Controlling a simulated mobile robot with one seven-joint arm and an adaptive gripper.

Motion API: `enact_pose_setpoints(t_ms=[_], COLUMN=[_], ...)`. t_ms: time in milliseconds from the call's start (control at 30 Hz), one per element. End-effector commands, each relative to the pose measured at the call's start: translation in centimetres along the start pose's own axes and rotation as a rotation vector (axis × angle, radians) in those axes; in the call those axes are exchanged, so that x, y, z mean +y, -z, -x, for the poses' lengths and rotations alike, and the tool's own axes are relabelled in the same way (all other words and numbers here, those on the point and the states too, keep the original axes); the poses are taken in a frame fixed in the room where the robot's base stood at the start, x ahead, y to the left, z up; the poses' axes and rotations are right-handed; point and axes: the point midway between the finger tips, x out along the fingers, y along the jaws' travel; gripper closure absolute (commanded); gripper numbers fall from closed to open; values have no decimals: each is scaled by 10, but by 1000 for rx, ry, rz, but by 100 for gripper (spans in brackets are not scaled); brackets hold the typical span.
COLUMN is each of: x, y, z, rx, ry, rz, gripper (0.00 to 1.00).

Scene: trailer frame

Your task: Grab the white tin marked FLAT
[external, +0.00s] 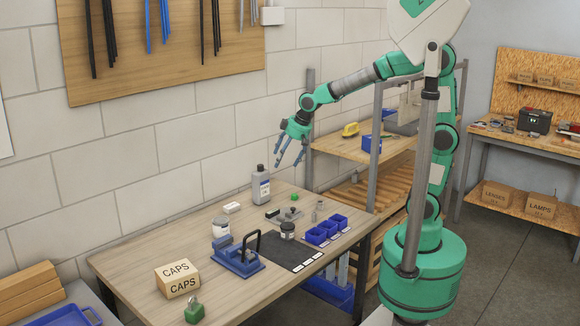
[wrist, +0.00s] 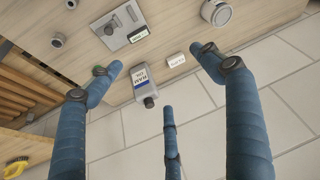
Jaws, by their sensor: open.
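A white tin (external: 222,226) with a dark band stands upright on the wooden workbench (external: 140,252), behind a blue fixture. A round pale tin (wrist: 216,12) at the top edge of the wrist view looks like the same one; its label is unreadable, so I cannot confirm FLAT.
A grey bottle (external: 261,184) stands below my gripper, with a small white box (external: 232,207) to its left. The blue fixture (external: 237,258), blue bins (external: 320,235) and CAPS box (external: 177,278) occupy the bench. Its left end is mostly clear. The wall is close behind.

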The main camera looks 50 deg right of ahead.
Motion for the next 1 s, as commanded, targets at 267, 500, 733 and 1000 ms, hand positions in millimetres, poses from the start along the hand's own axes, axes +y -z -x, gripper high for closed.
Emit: enact_pose_setpoints(t_ms=[267, 500, 733, 1000], x=[-59, -116, -163, -182], y=[47, 73, 84, 86], z=[-63, -123, -171, -190], rx=[-19, -31, -39, -39], ry=[34, 63, 83, 91], rz=[76, 141, 189, 207], gripper=[21, 21, 21, 21])
